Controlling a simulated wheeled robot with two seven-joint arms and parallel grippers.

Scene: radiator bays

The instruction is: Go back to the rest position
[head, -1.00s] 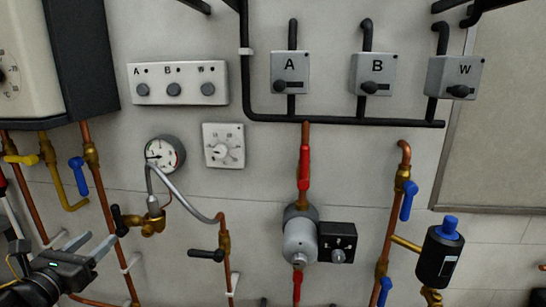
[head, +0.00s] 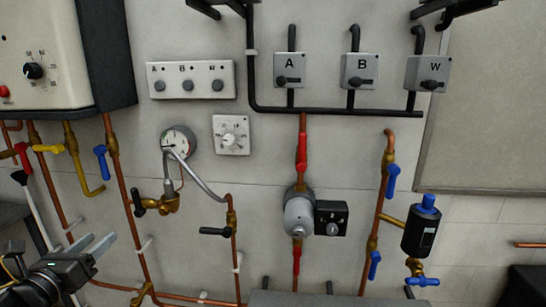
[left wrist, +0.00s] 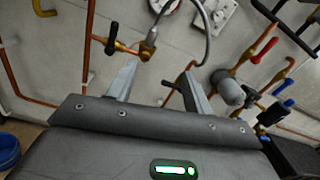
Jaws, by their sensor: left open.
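My left gripper (head: 98,250) is at the lower left of the head view, in front of the copper pipes below the boiler. Its two fingers are apart with nothing between them. In the left wrist view the open fingers (left wrist: 158,85) point toward the wall, with the brass filling valve (left wrist: 147,50) and its black handles beyond them, apart from the fingers. The same brass valve (head: 170,203) hangs below the pressure gauge (head: 179,142) in the head view. My right gripper is not in view.
A boiler (head: 50,55) hangs at the upper left. Switch boxes A (head: 289,62), B (head: 360,62) and W (head: 428,68) are on the wall. A pump (head: 298,215) and a black canister (head: 420,238) stand out on pipes. A blue bucket (left wrist: 8,150) shows at lower left in the wrist view.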

